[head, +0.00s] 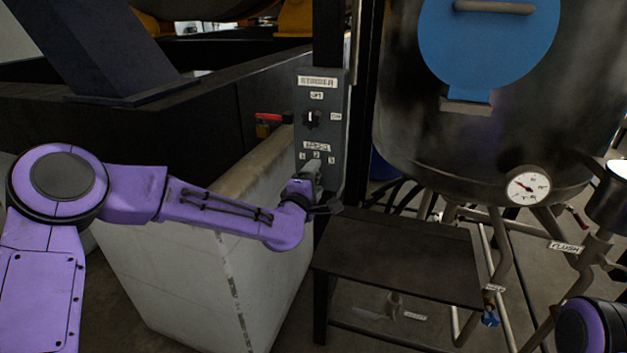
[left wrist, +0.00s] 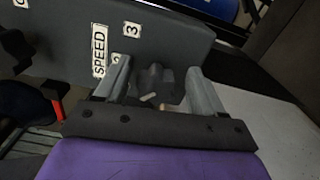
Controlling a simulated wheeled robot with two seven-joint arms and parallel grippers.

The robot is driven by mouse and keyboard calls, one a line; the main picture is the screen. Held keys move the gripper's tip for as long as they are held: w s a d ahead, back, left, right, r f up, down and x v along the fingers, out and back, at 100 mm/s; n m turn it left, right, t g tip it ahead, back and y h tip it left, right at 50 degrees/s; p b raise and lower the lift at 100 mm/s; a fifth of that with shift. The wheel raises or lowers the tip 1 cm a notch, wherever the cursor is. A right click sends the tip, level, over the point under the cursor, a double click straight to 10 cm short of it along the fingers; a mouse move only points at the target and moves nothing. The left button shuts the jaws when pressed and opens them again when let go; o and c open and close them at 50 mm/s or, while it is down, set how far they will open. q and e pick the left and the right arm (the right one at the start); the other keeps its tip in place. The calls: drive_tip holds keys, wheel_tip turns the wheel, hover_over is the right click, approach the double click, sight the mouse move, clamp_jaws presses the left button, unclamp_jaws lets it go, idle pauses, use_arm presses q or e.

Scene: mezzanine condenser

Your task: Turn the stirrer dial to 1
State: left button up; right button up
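The stirrer panel (head: 343,112) is a grey upright box with a STIRRER label, an OFF/ON knob (head: 312,118) and a SPEED label (head: 316,146) above the numbers 1, 2 and 3. My left gripper (head: 311,176) is at the panel's lower part and hides the speed dial in the head view. In the left wrist view, the dark speed dial (left wrist: 154,82) sits between the two grey fingers of the left gripper (left wrist: 158,72). My right gripper is out of view.
A white block-like container (head: 190,275) stands below left of the panel. A red-handled valve (head: 270,117) is left of it. A dark metal table (head: 400,255) and a large tank with a blue hatch (head: 490,40) and gauge (head: 527,186) stand to the right.

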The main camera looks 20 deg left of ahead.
use_arm(q)
drive_tip(key=shift+s+a, duration=0.1)
drive_tip(key=shift+s, duration=0.05)
drive_tip(key=s+b, duration=0.2)
drive_tip(key=s, duration=0.8)
drive_tip(key=shift+s, duration=0.15)
drive_tip(key=shift+a, duration=0.1)
